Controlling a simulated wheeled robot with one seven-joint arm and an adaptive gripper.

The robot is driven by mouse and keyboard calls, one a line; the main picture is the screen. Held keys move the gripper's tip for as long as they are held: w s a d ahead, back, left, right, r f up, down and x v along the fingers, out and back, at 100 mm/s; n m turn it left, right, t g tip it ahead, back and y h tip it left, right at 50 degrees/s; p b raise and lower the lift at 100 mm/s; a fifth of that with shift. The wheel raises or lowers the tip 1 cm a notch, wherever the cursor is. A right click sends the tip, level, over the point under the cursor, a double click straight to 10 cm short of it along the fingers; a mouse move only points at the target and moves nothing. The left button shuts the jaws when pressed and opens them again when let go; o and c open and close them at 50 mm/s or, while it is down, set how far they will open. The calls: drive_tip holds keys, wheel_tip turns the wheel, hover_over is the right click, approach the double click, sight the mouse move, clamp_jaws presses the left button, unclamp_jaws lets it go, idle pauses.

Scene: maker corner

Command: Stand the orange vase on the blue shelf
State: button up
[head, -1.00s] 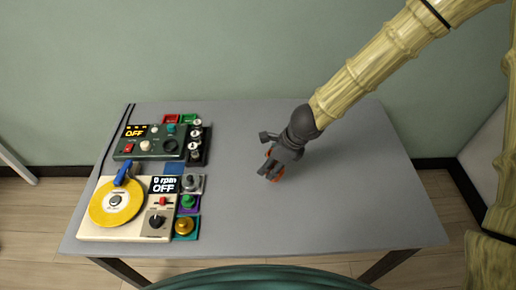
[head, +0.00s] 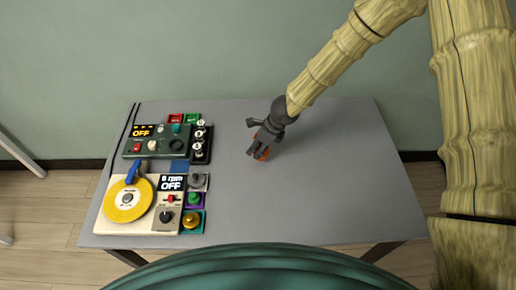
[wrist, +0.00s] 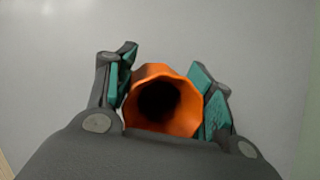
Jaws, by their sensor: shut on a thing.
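My gripper (head: 257,150) is shut on the orange vase (head: 263,155), over the middle of the grey table. In the wrist view the vase (wrist: 160,107) shows its open, faceted mouth between the two teal-padded fingers. In the head view the gripper hides most of the vase. I cannot tell whether its base touches the table. A flat blue square (head: 179,167) lies among the devices left of my gripper; it looks empty. I cannot tell if it is the blue shelf, and no other blue shelf shows.
The left of the grey table (head: 330,200) holds a green control box (head: 155,148), a cream turntable (head: 127,202) with a yellow disc and blue arm, and a black strip of knobs (head: 201,145). Coloured squares with knobs stand beside them. The table's right half is clear.

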drive_tip(key=shift+f+b, duration=1.4)
drive_tip(key=shift+f, duration=0.35)
drive_tip(key=shift+f, duration=0.15)
drive_tip(key=o, duration=1)
